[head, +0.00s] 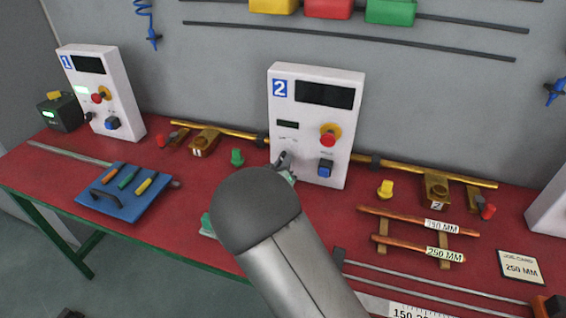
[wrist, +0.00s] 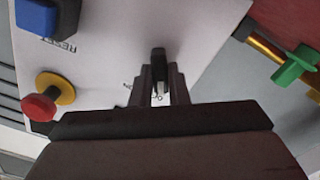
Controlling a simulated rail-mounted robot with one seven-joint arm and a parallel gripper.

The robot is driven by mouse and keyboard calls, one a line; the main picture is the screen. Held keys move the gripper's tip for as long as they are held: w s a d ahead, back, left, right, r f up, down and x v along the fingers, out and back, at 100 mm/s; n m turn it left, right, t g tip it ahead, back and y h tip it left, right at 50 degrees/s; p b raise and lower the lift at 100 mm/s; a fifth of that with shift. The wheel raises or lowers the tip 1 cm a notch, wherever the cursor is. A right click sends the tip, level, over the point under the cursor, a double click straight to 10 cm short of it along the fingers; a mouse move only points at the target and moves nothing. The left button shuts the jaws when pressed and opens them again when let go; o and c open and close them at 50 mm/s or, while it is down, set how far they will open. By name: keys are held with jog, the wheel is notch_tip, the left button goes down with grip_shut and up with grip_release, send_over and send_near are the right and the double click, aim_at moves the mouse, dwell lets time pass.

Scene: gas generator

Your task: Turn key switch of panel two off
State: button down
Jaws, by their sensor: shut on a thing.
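Panel two (head: 315,120) is a white upright box with a blue "2" label, standing at the back of the red bench. It fills much of the wrist view (wrist: 110,65). My gripper (head: 284,163) is at its lower left front. In the wrist view my gripper's fingers (wrist: 160,90) are closed around the small black key switch (wrist: 158,56). A mark shows just below the switch, partly covered by the fingers. The switch's exact angle is hard to read.
On panel two, a red emergency button (head: 328,140) on yellow and a blue reset button (head: 326,167) sit right of my gripper. A green valve handle (head: 237,157) stands to the left on the brass pipe. Copper bars (head: 410,219) lie at the right.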

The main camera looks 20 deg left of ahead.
jog(key=c, duration=1.4)
grip_release()
jog(key=r, duration=0.4)
jog(key=shift+s+d, duration=0.1)
jog(key=shift+s, duration=0.2)
jog(key=s+d+r+b, duration=0.2)
jog(key=s+d+r, duration=0.5)
jog(key=s+r, duration=0.2)
jog(key=shift+s, duration=1.2)
jog(key=shift+d, duration=0.1)
